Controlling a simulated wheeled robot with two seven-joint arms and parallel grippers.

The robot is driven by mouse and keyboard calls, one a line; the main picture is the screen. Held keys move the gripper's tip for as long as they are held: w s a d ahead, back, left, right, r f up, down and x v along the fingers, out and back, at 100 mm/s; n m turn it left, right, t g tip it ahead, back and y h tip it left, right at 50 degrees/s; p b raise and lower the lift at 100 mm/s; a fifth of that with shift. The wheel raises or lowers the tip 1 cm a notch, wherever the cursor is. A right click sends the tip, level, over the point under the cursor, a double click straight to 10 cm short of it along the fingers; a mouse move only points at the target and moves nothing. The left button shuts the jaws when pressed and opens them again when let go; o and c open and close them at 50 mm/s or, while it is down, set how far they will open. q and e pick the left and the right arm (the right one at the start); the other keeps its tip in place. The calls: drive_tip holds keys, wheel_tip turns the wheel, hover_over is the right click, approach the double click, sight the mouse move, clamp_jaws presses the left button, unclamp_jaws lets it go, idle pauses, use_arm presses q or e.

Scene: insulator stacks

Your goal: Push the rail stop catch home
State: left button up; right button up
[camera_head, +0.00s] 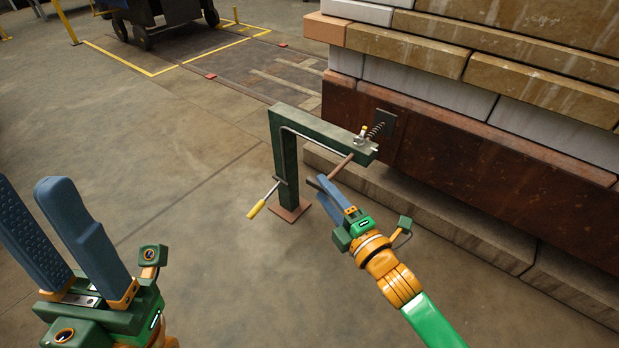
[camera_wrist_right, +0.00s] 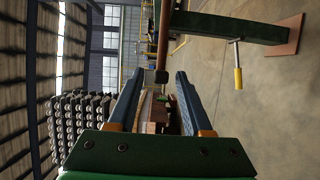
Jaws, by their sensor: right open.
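A brown rod (camera_head: 341,166) sticks out from that end; in the right wrist view the rod (camera_wrist_right: 164,35) has a dark end. My right gripper (camera_head: 321,187) is open, its blue fingers close to the rod. In the wrist view the dark end shows in the gap between the fingertips; I cannot tell if they touch. My left gripper (camera_head: 30,188) is open and empty at lower left.
A bent rod with a yellow handle (camera_head: 257,209) hangs from the post; the handle (camera_wrist_right: 238,78) shows in the wrist view. A rusty beam (camera_head: 450,150) under stacked blocks (camera_head: 430,85) borders the right. A dark cart (camera_head: 150,15) stands behind. The floor left of the post is clear.

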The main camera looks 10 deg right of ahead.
sight(315, 181)
drive_tip(key=b+x, duration=0.1)
drive_tip(key=x, duration=0.3)
drive_tip(key=shift+w+f+b, duration=0.15)
drive_tip(key=shift+w+b, duration=0.05)
drive_tip(key=shift+b, duration=0.15)
drive_tip(key=shift+w+a, duration=0.2)
drive_tip(key=shift+w, duration=0.35)
clamp_jaws()
idle(0.5)
